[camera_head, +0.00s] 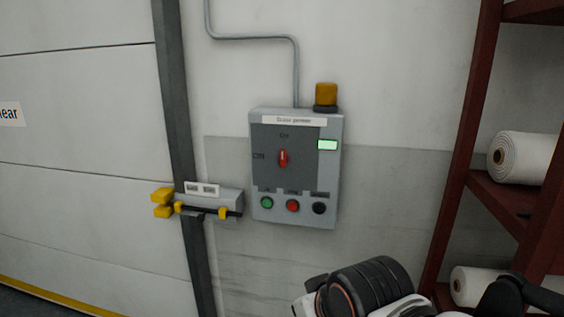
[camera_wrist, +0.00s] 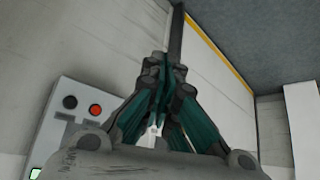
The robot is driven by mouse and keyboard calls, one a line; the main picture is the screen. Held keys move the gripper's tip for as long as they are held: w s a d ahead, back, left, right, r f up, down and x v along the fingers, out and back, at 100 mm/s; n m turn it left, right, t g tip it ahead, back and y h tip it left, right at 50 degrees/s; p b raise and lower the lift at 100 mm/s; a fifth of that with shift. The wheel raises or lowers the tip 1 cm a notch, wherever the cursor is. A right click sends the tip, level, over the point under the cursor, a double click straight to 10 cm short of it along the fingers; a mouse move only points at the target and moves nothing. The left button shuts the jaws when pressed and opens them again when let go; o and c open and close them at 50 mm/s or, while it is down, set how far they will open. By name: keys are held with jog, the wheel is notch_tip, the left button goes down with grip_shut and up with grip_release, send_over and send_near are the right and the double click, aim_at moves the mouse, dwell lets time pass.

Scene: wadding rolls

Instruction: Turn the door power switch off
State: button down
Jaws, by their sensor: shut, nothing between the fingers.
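The grey door power box (camera_head: 328,190) is mounted on the wall, in the middle of the head view. Its red rotary switch (camera_head: 283,158) stands upright on a dark panel, with its handle in line with the "On" mark above it; another mark sits at its left. In the wrist view the box (camera_wrist: 62,125) shows at the left, partly covered by my gripper (camera_wrist: 155,66), and the red switch is not visible. My gripper is shut and empty, with its fingertips close together. The contact between gripper and box cannot be told. The head view does not show my fingers.
Below the switch are green (camera_head: 267,203), red (camera_head: 292,206) and black (camera_head: 319,208) buttons. An amber lamp (camera_head: 326,95) tops the box. A yellow-and-grey latch (camera_head: 215,202) sits at its left, beside the door (camera_head: 80,110). A red-brown rack (camera_head: 462,150) with white rolls stands right.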

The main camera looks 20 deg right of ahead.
jog(key=c, duration=2)
grip_release()
jog(key=o, duration=0.4)
jog(key=shift+w+d+r, duration=0.15)
jog(key=shift+w+d, duration=0.05)
jog(key=shift+w, duration=0.05)
jog(key=shift+o, duration=0.2)
jog(key=m+t+h+p, duration=0.7)
jog(key=t+h, duration=0.1)
jog(key=h, duration=0.2)
send_near(282, 159)
jog(key=b+x, duration=0.1)
jog(key=x, duration=0.8)
jog(key=shift+w+b, duration=0.1)
jog(key=shift+b, duration=0.25)
jog(key=c, duration=0.8)
